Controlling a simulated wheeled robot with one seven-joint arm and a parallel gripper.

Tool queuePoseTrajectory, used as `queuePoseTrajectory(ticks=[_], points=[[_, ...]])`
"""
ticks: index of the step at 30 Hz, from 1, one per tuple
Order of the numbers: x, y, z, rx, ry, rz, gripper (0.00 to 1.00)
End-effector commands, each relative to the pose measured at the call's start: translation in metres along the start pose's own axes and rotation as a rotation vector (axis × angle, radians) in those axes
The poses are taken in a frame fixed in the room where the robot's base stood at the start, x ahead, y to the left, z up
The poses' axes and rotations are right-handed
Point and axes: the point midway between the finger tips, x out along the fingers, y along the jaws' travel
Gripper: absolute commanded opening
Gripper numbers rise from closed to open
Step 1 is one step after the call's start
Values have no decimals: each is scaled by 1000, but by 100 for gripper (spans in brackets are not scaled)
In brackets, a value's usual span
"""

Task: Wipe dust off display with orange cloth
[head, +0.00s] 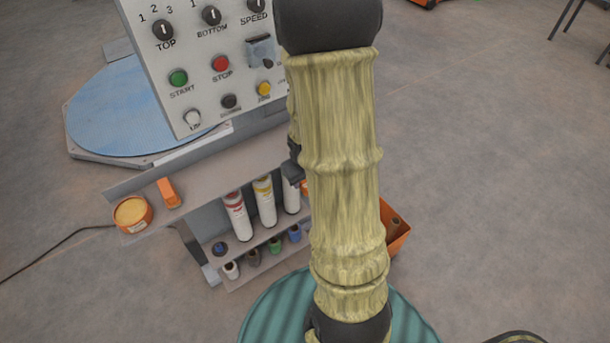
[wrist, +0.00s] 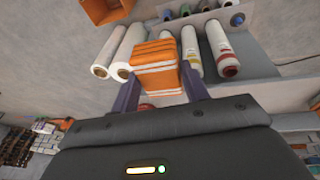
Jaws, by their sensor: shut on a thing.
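The display (head: 261,50) is a small grey-blue window on the slanted control panel, under the SPEED knob in the head view. Its right side is close to my arm, and dust on it is too small to make out. My gripper (wrist: 160,88) is shut on the folded orange cloth (wrist: 153,58), which has white stripes and sits between the two fingers in the wrist view. In the head view my arm hides most of the gripper. A bit of orange, probably the cloth, shows beside the arm, below the panel and apart from it.
The control panel (head: 215,68) carries knobs and buttons. Below it, a shelf (head: 140,183) holds an orange tin (head: 132,213) and an orange block (head: 169,192). White rolls (head: 237,215) and small spools stand lower. An orange bin (head: 397,238) is at right; open floor lies beyond.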

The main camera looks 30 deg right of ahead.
Motion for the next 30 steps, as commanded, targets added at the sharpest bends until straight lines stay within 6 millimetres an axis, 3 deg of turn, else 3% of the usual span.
queuePoseTrajectory(ticks=[5,6,9,17,23,30], points=[[0,0,0,0,0,0,23],[0,0,0,-1,0,0,41],[0,-1,0,-2,0,-1,27],[3,-12,-12,18,-7,1,27],[11,-51,-43,101,-29,18,27],[18,-115,-79,234,-43,57,27]])
